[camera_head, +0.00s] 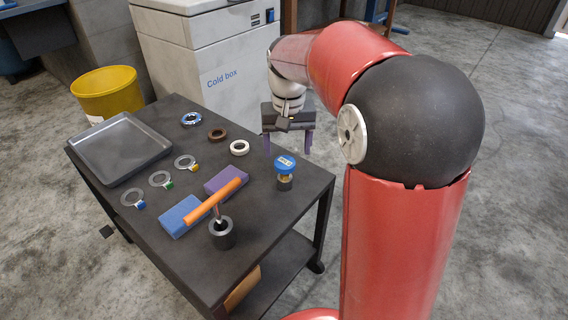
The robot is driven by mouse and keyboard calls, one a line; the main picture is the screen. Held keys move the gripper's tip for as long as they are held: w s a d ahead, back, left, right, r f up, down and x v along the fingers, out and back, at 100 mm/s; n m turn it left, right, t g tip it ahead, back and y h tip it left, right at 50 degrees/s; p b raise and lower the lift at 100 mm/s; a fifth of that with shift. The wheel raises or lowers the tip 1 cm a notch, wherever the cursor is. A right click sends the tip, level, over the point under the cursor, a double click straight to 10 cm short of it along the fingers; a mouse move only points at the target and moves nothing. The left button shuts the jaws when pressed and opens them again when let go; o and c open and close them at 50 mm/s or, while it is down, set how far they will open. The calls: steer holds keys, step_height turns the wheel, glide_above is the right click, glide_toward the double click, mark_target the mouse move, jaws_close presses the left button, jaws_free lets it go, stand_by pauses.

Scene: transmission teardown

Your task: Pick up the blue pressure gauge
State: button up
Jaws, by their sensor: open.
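The blue pressure gauge (285,164) stands on the dark table near its right edge. It has a round blue top over a brass-coloured middle and a dark base. My gripper (288,143) is open, with its two purple fingers pointing down. In the picture it is just above and behind the gauge, and its fingers look apart from it. The space between the fingers looks empty.
The dark table (127,216) holds a grey tray (120,148), several rings, a blue block (180,216), a purple block (222,180), and an orange-handled tool (222,197) beside a dark cup (222,235). A Cold box (200,60) and yellow bin (107,92) stand behind.

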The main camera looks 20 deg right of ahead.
mark_target(285, 161)
steer(key=f, duration=0.7)
steer(key=shift+w+a+f, duration=0.1)
steer(key=shift+a+f, duration=0.1)
steer(key=shift+a, duration=0.1)
steer(key=c, duration=1.2)
